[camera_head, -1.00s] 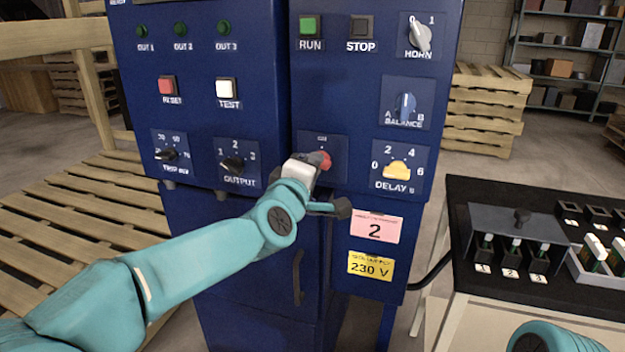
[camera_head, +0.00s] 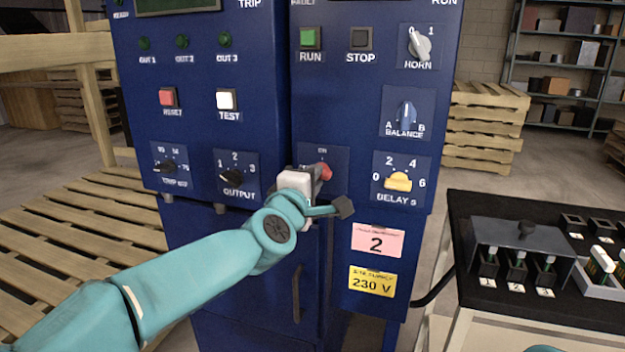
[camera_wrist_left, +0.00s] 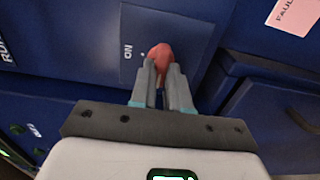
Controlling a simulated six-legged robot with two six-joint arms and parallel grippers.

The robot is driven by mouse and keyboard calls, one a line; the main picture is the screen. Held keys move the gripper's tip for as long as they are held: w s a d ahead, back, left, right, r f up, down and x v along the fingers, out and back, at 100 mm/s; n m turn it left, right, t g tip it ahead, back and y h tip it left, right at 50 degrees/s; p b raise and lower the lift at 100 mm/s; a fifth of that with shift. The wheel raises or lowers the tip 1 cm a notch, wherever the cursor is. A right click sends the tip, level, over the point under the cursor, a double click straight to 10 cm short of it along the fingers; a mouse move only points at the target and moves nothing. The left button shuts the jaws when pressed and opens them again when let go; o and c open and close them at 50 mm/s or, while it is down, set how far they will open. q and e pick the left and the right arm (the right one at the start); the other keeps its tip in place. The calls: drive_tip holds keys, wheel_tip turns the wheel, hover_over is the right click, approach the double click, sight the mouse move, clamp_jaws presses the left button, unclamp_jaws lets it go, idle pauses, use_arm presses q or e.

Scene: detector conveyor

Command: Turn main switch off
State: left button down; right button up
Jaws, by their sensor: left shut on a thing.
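The main switch is a red knob (camera_head: 325,171) on a dark blue plate low on the right half of the cabinet front. In the left wrist view the red knob (camera_wrist_left: 160,54) shows between and beyond the fingertips, with the word ON on the plate beside it. My left gripper (camera_head: 318,177) is at the knob, its two grey fingers (camera_wrist_left: 162,80) shut on it. The gripper hides much of the switch plate in the head view, so the knob's exact angle cannot be told. My right gripper is not in view.
The blue cabinet (camera_head: 255,285) carries other knobs close by: OUTPUT (camera_head: 232,177), DELAY (camera_head: 398,182) and BALANCE (camera_head: 406,115). A pink label (camera_head: 377,240) and a yellow 230 V label (camera_head: 372,282) are below. A black-topped table (camera_head: 480,305) stands at the right.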

use_arm(q)
drive_tip(key=c, duration=1.1)
unclamp_jaws()
drive_tip(key=v, duration=1.6)
drive_tip(key=shift+s+b, duration=0.2)
drive_tip(key=shift+b, duration=0.25)
